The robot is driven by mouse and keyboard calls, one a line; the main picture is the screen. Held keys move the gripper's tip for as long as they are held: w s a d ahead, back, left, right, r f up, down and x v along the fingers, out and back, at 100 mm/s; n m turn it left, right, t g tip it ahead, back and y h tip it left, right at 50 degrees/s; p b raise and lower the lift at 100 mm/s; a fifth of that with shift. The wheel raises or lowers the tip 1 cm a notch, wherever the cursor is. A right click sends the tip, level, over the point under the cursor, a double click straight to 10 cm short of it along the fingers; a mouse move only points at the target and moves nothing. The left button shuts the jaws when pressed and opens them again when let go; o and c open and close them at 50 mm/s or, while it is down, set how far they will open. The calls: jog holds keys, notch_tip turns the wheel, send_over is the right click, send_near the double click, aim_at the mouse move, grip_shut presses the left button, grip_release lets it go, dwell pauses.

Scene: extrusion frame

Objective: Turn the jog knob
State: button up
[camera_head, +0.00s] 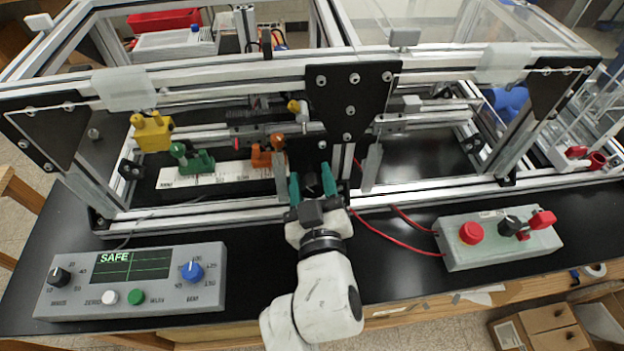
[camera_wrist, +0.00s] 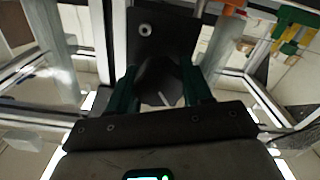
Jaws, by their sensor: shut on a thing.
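A dark knob with a white pointer line (camera_wrist: 164,86) sits between the two green fingers of my gripper (camera_wrist: 162,92) in the wrist view. The line points down and slightly right there. My gripper also shows in the head view (camera_head: 312,184), at the lower front rail of the extrusion frame. Its fingers are closed on the sides of the knob. A dark plate with a bolt (camera_wrist: 146,30) lies behind the knob. In the head view the knob is mostly hidden by my gripper and is hard to make out.
A grey control box (camera_head: 130,318) with a "SAFE" screen, a black knob (camera_head: 60,277) and a blue knob (camera_head: 192,271) stands at left. A box with a red button (camera_head: 471,233) stands at right. Red cables (camera_head: 400,238) run near my gripper. Orange (camera_head: 262,155) and green (camera_head: 195,160) clamps stand left.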

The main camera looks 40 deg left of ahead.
jog(key=o, duration=0.7)
jog(key=shift+s+d, duration=0.1)
jog(key=b+v, duration=0.1)
jog(key=v, duration=0.9)
jog(key=shift+s+d, duration=0.2)
jog(key=shift+s, duration=0.05)
